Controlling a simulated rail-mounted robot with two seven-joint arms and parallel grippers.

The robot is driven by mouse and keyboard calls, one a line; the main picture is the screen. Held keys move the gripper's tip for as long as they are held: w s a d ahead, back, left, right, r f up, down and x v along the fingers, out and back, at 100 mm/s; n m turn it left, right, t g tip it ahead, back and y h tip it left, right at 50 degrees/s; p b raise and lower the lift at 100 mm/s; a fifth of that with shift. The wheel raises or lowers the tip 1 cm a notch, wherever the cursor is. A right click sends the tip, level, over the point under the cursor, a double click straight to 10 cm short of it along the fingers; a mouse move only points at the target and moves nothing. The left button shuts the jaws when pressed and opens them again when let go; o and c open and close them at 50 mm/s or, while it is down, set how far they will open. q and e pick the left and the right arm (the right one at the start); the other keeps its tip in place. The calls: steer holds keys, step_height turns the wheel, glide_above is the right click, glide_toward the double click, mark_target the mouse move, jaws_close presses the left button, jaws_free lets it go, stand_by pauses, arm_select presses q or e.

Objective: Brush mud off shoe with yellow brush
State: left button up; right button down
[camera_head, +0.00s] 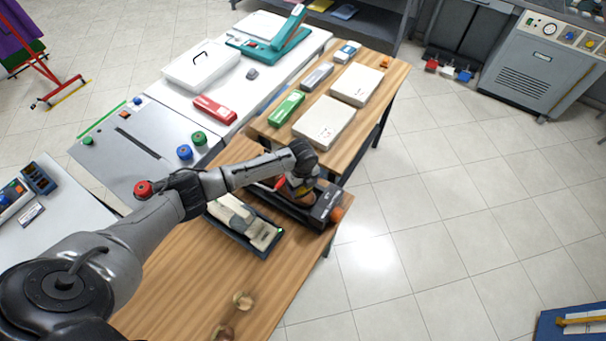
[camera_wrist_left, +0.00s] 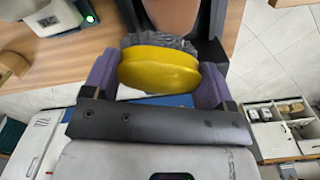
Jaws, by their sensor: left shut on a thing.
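My left gripper (camera_head: 298,188) reaches over the wooden table to a black stand (camera_head: 322,208). In the left wrist view its purple-grey fingers (camera_wrist_left: 158,80) are shut on the yellow brush (camera_wrist_left: 160,70), one on each side. The brush has a rounded yellow back and grey bristles facing away from the gripper. A smooth brown surface (camera_wrist_left: 172,16), seemingly the shoe, lies just beyond the bristles between dark side walls. I cannot tell whether bristles and brown surface touch. Mud cannot be made out. In the head view my arm hides most of the brush and shoe. My right gripper is not in view.
A dark tray (camera_head: 238,243) with a pale device stands left of the black stand. An orange knob (camera_head: 337,214) sits at the stand's right end. A green box (camera_head: 287,109) and white cases lie behind. Open floor is to the right.

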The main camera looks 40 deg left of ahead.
arm_select(q)
steer(key=shift+r+p, duration=1.25)
steer(key=shift+r, duration=0.3)
